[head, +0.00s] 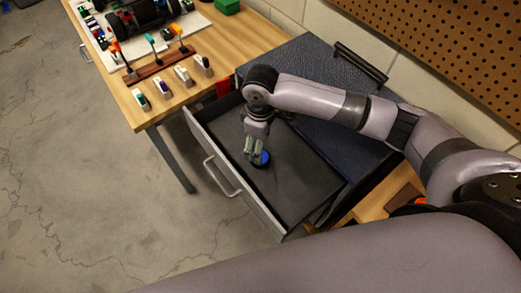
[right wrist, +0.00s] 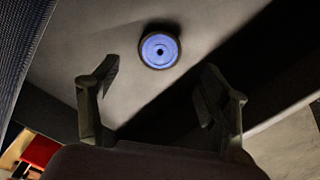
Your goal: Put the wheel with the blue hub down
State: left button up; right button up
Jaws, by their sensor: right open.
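The wheel with the blue hub (head: 264,157) lies in the open drawer (head: 305,160), on its dark floor. In the right wrist view the wheel (right wrist: 160,50) lies flat with its blue hub facing the camera and a thin dark tyre around it. My right gripper (head: 254,154) is above the drawer floor, close to the wheel, pointing down. In the right wrist view its two fingers (right wrist: 160,75) stand wide apart, and the wheel shows beyond the fingertips, clear of both. In the head view the fingers partly hide the wheel. My left gripper is not in view.
The drawer's front panel with its handle (head: 222,178) faces the concrete floor. A dark blue toolbox (head: 325,75) stands behind the drawer. The rest of the drawer floor looks empty.

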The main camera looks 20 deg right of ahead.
notch_tip(320, 180, up, 5)
jog(key=shift+r, duration=0.15)
dwell(0.5)
